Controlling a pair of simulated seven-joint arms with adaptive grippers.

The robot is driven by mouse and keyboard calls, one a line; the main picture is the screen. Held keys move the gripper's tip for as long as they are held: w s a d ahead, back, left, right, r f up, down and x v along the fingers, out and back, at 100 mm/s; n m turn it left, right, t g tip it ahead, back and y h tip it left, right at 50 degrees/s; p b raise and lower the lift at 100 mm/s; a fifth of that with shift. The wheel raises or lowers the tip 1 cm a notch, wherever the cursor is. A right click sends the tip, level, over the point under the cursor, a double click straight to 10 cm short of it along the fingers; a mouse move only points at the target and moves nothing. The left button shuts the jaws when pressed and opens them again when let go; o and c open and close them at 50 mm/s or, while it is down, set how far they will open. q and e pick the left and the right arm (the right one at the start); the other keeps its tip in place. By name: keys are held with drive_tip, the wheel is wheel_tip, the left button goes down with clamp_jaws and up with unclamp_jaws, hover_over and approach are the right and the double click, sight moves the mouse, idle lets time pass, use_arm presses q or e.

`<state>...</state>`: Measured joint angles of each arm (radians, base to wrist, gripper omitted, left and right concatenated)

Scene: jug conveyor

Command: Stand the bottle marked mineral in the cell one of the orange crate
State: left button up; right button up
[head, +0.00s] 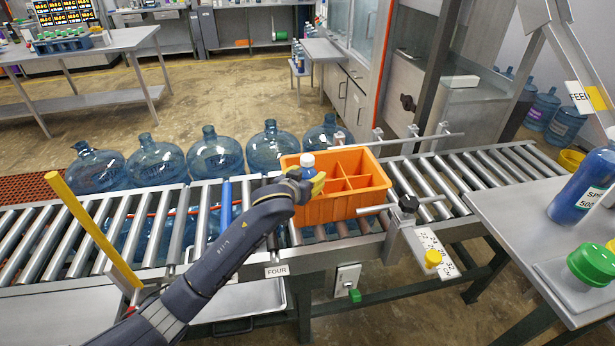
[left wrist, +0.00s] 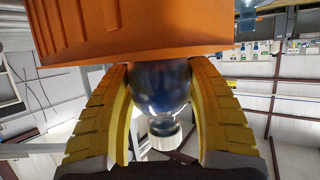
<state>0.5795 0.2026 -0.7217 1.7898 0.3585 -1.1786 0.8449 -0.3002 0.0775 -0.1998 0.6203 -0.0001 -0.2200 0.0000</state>
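The orange crate (head: 335,209) sits on the roller conveyor, with dividers making several cells. My left gripper (head: 306,181) is at its left end, its yellow fingers on both sides of a blue bottle with a white cap (head: 308,160). The left wrist view shows the fingers (left wrist: 163,110) closed against the bottle (left wrist: 160,85). The crate wall (left wrist: 135,35) hides the bottle's lower part there, so it seems to be inside the left end of the crate. Whether it touches the crate floor is hidden. Its marking and the cell names cannot be read. My right gripper is not in view.
Large blue water jugs (head: 216,156) stand in a row behind the conveyor (head: 455,173). A yellow bar (head: 92,228) rises at the left. A side table (head: 510,215) at the right holds a large blue bottle (head: 583,185) and a green-capped container (head: 592,264).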

use_arm(q)
drive_tip(key=o, duration=0.4)
drive_tip(key=shift+r, duration=0.2)
drive_tip(key=v, duration=1.2)
